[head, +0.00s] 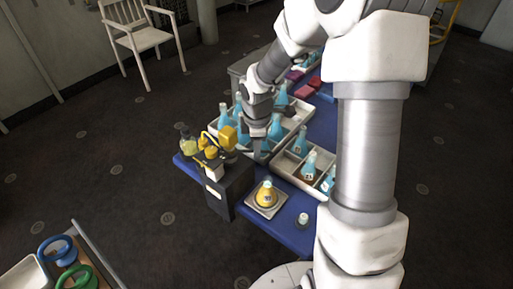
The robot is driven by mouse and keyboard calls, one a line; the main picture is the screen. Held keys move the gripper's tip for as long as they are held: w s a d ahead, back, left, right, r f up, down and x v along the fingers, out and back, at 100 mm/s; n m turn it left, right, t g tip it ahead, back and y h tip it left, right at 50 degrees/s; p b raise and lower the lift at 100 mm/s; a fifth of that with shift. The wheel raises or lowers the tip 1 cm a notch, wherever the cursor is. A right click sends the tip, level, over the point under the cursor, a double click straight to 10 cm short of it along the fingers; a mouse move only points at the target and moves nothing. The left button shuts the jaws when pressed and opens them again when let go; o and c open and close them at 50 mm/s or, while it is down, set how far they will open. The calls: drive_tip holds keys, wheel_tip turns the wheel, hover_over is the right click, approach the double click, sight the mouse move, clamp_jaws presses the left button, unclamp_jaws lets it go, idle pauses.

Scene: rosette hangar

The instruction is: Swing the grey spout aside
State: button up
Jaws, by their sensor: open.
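A dark dispenser-like stand (232,186) with yellow parts on top stands at the left corner of the blue table. I cannot clearly make out the grey spout; the spot by the stand's top is small and partly covered by my arm. My gripper (262,153) points down just right of the stand's yellow block (228,137), above the table. It is open and appears empty, with its fingertips small and hard to see against the trays. Whether it touches the spout I cannot tell.
A flask of yellow liquid (267,194) stands on a pale square plate (253,209) in front. White trays (284,165) hold several blue flasks beside and behind my gripper. A small white item (303,219) is near the front edge. A white chair (141,38) stands behind left.

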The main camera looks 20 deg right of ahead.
drive_tip(key=shift+f, duration=0.1)
clamp_jaws()
idle(1.4)
